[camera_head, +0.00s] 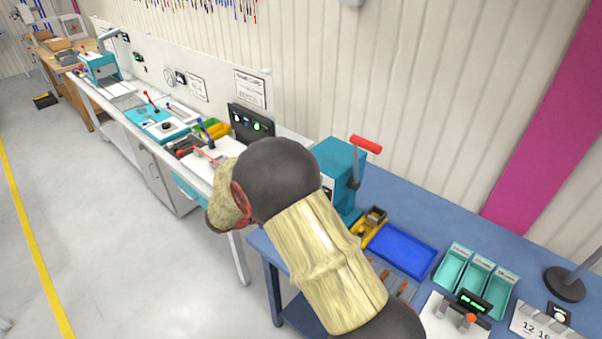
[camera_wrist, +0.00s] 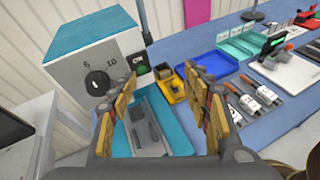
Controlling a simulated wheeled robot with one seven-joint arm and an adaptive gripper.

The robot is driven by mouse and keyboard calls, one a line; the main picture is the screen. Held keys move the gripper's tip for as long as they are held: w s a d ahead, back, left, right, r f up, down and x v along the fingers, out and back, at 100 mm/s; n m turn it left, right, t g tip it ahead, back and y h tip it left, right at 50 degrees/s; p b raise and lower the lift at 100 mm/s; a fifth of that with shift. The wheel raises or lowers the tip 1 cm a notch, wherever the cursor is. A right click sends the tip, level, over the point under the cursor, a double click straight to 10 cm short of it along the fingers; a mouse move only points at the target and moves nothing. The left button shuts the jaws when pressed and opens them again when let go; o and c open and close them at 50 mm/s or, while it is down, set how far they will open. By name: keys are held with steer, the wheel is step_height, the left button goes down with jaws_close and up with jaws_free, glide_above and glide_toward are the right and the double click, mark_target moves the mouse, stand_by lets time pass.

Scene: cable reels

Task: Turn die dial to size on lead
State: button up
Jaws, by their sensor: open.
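A press with a teal top (camera_wrist: 90,38) and a pale front fills the upper left of the wrist view; it also shows in the head view (camera_head: 338,160), partly behind my arm. Its black die dial (camera_wrist: 98,82) is on the front, with 6 and 10 readable beside it. The exact pointer setting is too small to tell. My gripper (camera_wrist: 162,105) is open and empty, its fingers in front of the press; the dial is just left of the left finger, apart from it. Several leads with white tags (camera_wrist: 248,104) lie on the blue bench; their print is unreadable.
The blue bench (camera_wrist: 225,130) also carries a yellow bin (camera_wrist: 172,88), a blue tray (camera_wrist: 212,66) and teal bins (camera_wrist: 236,47). A red-handled lever (camera_head: 365,145) rises from the press. A white bench (camera_head: 130,100) stands to the left, with open floor before it.

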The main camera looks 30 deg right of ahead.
steer(key=w+a+f+n+t+h+p, duration=0.35)
steer(key=w+n+t+p, duration=0.2)
steer(key=w+n, duration=0.3)
steer(key=p+x, duration=0.1)
steer(key=x, duration=0.7)
steer(key=shift+f+m, duration=0.35)
steer(key=shift+y, duration=0.25)
steer(key=c, duration=0.3)
steer(key=c, duration=0.8)
steer(key=shift+c, duration=0.3)
